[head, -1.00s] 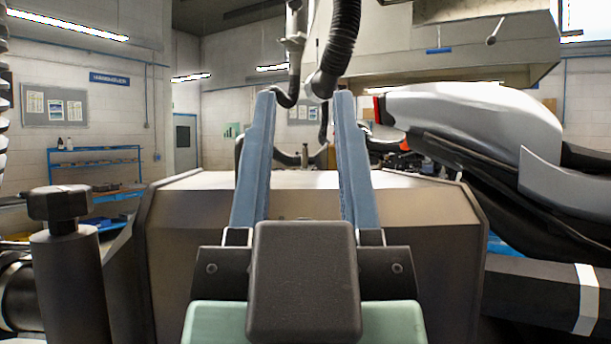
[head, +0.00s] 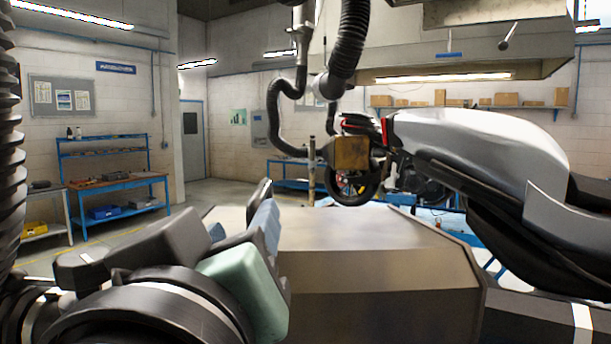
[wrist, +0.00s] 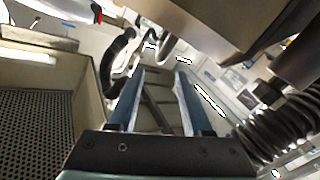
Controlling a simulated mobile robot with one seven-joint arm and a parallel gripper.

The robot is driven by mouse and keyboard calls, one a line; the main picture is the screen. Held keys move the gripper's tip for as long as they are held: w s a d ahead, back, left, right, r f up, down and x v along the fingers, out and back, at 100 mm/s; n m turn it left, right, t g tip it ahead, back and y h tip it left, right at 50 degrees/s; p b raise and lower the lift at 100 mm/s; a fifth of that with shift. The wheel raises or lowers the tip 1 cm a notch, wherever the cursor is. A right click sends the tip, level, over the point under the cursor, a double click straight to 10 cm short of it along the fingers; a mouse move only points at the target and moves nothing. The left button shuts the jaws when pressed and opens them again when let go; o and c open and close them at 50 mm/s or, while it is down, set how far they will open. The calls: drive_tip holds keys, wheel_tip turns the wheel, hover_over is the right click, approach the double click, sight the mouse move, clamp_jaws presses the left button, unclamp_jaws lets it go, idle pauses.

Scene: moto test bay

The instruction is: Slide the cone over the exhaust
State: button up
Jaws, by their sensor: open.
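A black corrugated hose (head: 275,105) hangs from overhead and bends to a tan, box-like end piece (head: 351,152), which may be the cone; its mouth is not clear. I cannot make out the exhaust. My gripper (head: 264,205) is low and left of the end piece in the head view, apart from it. In the wrist view my gripper (wrist: 159,72) shows two blue fingers spread apart with nothing held between them. A curved dark hose (wrist: 112,65) shows beyond the left finger.
A thicker black hose (head: 345,45) and a metal hood (head: 470,60) hang overhead. A blue shelf (head: 103,148) and blue bench (head: 118,185) stand at the left wall. The floor (head: 215,188) between is open.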

sight(259, 188)
drive_tip(key=w+p, duration=0.2)
drive_tip(key=w, duration=0.3)
drive_tip(key=w+p, duration=0.2)
drive_tip(key=w, duration=0.4)
drive_tip(key=shift+w+a, duration=0.2)
drive_tip(key=shift+w, duration=0.7)
clamp_jaws()
idle(0.4)
